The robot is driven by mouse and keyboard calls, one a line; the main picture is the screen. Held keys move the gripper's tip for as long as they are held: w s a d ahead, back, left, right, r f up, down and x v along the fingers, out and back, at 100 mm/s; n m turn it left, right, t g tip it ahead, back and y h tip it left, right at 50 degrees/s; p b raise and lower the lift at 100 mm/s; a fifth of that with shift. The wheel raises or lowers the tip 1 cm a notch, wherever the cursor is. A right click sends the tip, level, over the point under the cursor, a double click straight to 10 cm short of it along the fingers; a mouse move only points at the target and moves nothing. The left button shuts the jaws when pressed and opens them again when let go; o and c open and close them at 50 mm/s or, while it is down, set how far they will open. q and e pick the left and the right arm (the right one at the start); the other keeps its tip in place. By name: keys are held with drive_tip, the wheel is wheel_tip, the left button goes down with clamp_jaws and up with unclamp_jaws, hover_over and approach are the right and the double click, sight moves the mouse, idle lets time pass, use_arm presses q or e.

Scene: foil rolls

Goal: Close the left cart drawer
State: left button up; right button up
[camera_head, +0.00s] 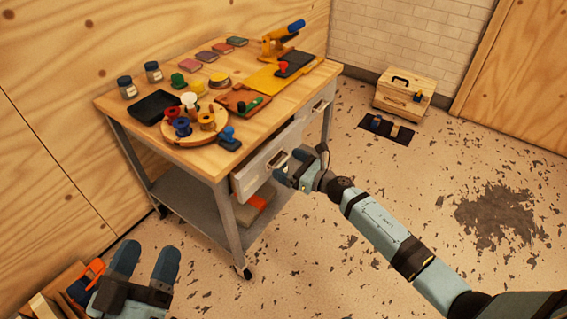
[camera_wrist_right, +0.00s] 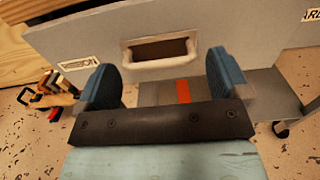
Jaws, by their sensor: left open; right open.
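The left cart drawer (camera_head: 248,177) has a pale grey front and appears to stand out a little from under the wooden cart top. In the right wrist view its front (camera_wrist_right: 98,42) carries a small label and a recessed beige handle (camera_wrist_right: 133,60). My right gripper (camera_head: 291,169) is open in front of this drawer, at handle height. In the wrist view its two blue fingers (camera_wrist_right: 163,80) are spread on either side, below the handle, with nothing between them; contact cannot be told. My left gripper (camera_head: 147,262) is open and empty at the lower left, away from the cart.
The cart top (camera_head: 208,158) holds spools, jars and tools. The right drawer (camera_head: 322,105) looks flush. A lower shelf (camera_head: 187,193) carries an orange item. A wooden box (camera_head: 404,94) stands by the back wall.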

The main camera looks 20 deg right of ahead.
sight(275, 157)
drive_tip(key=shift+x, duration=1.15)
use_arm(q)
drive_tip(key=shift+f, duration=0.2)
use_arm(e)
drive_tip(key=c, duration=1)
drive_tip(key=b+x, duration=0.1)
drive_tip(key=x, duration=0.2)
drive_tip(key=shift+w+f+b, duration=0.1)
drive_tip(key=shift+b, duration=0.25)
drive_tip(key=shift+w+a, duration=0.2)
drive_tip(key=shift+w, duration=0.05)
drive_tip(key=shift+r, duration=0.25)
drive_tip(key=o, duration=1)
use_arm(q)
wheel_tip(275, 157, down, 2)
drive_tip(key=shift+w+f+g, duration=0.15)
drive_tip(key=shift+f+g, duration=0.05)
drive_tip(key=shift+g, duration=0.4)
use_arm(e)
drive_tip(key=shift+f, duration=0.1)
